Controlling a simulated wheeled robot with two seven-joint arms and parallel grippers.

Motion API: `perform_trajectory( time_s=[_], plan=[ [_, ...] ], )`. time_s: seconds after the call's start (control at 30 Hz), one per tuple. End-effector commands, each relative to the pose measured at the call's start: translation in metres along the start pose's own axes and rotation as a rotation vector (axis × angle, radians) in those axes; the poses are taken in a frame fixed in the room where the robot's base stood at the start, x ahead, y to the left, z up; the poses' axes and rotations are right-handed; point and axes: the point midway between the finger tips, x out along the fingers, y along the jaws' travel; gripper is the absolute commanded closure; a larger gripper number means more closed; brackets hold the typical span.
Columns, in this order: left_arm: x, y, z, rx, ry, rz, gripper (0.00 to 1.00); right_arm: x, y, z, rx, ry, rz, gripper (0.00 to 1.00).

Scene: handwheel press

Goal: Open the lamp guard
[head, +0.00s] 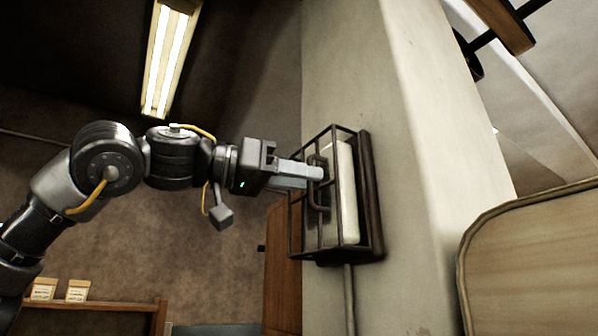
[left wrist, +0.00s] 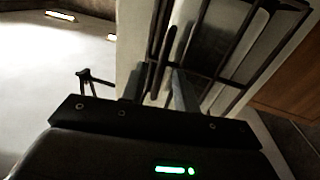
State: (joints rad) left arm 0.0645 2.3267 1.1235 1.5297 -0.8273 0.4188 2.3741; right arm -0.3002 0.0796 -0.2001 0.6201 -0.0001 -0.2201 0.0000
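The lamp guard (head: 297,222) is a dark barred cage on the side of a pale pillar, standing over a long white lamp (head: 345,190). A dark upright handle (head: 325,198) is on its front. My left gripper (head: 320,173) comes in from the left, with its pale fingertips at the handle. In the left wrist view the guard (left wrist: 208,68) fills the top middle. The left fingers (left wrist: 160,88) stand apart there, with the dark handle bar (left wrist: 170,42) between or just beyond them. I cannot tell if they touch it. My right gripper is in neither view.
The pale pillar (head: 415,150) stands behind and right of the guard. A rounded wooden panel (head: 530,260) is at the lower right. A lit ceiling lamp (head: 167,60) hangs above the arm. A wooden shelf (head: 100,305) with small cards is at the lower left.

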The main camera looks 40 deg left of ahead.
Motion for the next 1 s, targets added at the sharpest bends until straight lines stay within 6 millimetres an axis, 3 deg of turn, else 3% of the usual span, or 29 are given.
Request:
perform_trajectory(
  time_s=[0.27, 0.5, 0.87, 1.0],
  plan=[
    [0.001, 0.0, 0.0, 0.0, 0.0, -0.001, 0.69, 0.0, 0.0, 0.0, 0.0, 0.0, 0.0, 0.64],
    [0.001, 0.0, 0.0, -0.001, 0.0, -0.001, 1.0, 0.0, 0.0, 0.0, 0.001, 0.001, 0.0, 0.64],
    [-0.001, -0.002, 0.0, -0.002, 0.001, 0.0, 1.0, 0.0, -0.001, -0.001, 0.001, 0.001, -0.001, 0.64],
    [-0.013, -0.003, -0.001, -0.003, 0.004, 0.014, 1.0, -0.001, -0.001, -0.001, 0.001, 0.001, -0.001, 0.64]
  ],
)
